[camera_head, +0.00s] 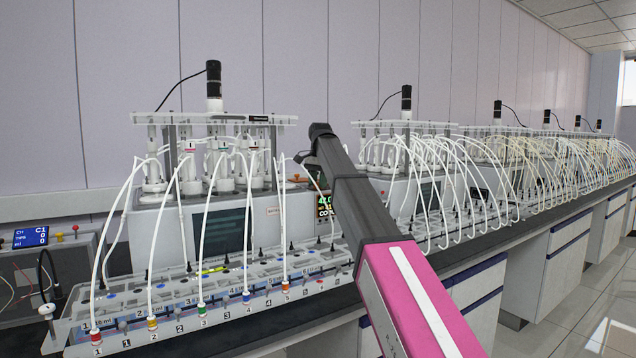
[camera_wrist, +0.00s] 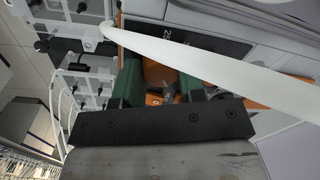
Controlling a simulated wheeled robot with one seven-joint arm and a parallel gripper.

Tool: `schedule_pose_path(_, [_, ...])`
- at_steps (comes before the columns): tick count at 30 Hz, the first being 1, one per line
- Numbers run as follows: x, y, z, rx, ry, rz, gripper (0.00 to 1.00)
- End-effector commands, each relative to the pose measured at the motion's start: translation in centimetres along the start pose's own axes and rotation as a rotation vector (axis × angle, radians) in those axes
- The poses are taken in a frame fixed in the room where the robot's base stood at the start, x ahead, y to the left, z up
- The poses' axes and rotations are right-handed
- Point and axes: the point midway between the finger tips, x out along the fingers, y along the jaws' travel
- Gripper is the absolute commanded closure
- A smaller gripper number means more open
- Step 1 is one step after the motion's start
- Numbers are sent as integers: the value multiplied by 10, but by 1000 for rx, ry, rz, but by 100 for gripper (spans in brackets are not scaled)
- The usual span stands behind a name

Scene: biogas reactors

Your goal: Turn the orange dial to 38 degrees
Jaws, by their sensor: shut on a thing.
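The orange dial (camera_wrist: 158,74) shows in the wrist view between the two dark green fingers of my gripper (camera_wrist: 160,84). The fingers are shut on it, one on each side, and hide its edges. A dark panel with small lettering (camera_wrist: 165,42) lies just beyond the dial, partly covered by a white tube. In the head view my dark wrist and pink arm hide the dial. A small display (camera_head: 324,204) beside my arm is partly covered; its top line seems to read 42.0, and the lower digits are too small to be sure of.
A white tube (camera_wrist: 210,62) crosses the wrist view close to the fingers. In the head view, white tubes (camera_head: 205,235) arch from the reactor to a numbered front rack (camera_head: 180,318). More reactors (camera_head: 410,150) line the bench to the right. The floor aisle at right is clear.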

Motion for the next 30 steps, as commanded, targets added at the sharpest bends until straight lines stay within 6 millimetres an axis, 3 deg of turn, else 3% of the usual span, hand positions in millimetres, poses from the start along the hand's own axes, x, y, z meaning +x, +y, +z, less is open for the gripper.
schedule_pose_path(18, [-1,0,-1,-420,-23,-1,87])
schedule_pose_path(30, [-1,0,-1,-504,-27,-1,87])
